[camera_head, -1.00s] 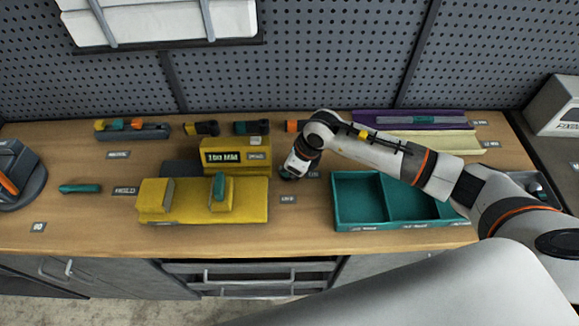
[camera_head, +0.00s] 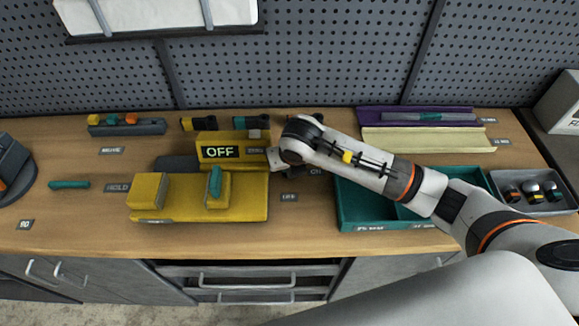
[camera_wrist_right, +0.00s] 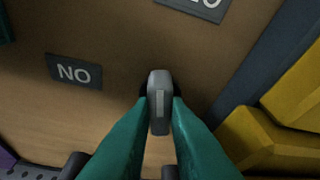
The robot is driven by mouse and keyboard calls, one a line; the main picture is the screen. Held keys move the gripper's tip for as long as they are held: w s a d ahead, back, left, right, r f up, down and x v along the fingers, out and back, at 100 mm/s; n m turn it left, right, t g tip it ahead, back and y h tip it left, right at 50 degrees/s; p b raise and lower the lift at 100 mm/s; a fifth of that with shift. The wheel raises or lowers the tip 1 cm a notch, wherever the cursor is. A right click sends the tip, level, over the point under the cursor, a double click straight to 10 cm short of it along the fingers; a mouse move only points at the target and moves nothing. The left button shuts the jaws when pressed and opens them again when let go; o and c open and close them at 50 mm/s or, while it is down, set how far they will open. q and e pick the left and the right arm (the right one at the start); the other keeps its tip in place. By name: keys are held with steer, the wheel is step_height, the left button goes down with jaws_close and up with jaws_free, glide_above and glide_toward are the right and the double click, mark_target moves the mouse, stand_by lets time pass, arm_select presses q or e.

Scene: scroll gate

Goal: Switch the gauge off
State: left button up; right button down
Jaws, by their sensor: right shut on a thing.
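The gauge (camera_head: 240,195) is a yellow block device on the workbench, with a raised jaw at its left and a slider with a teal grip (camera_head: 214,182). Its display (camera_head: 220,152) reads OFF. My right gripper (camera_wrist_right: 160,112) has teal fingers and is shut on a small grey switch lever (camera_wrist_right: 159,82) in the wrist view. The lever stands on the bench beside the yellow gauge (camera_wrist_right: 298,105). In the head view my right wrist hangs just right of the display and mostly hides the fingers and lever. My left gripper is not in view.
A teal divided tray (camera_head: 375,226) stands right of the gauge under my arm. A grey tray (camera_head: 550,207) with small parts is farther right. A teal piece (camera_head: 69,184) lies at the left.

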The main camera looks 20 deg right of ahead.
steer(key=shift+m+h+b, duration=0.3)
steer(key=shift+m+b, duration=0.05)
steer(key=shift+m, duration=0.45)
steer(key=c, duration=1.4)
jaws_free()
steer(key=shift+r, duration=0.1)
steer(key=b+v, duration=0.1)
steer(key=v, duration=1.1)
steer(key=shift+a, duration=0.1)
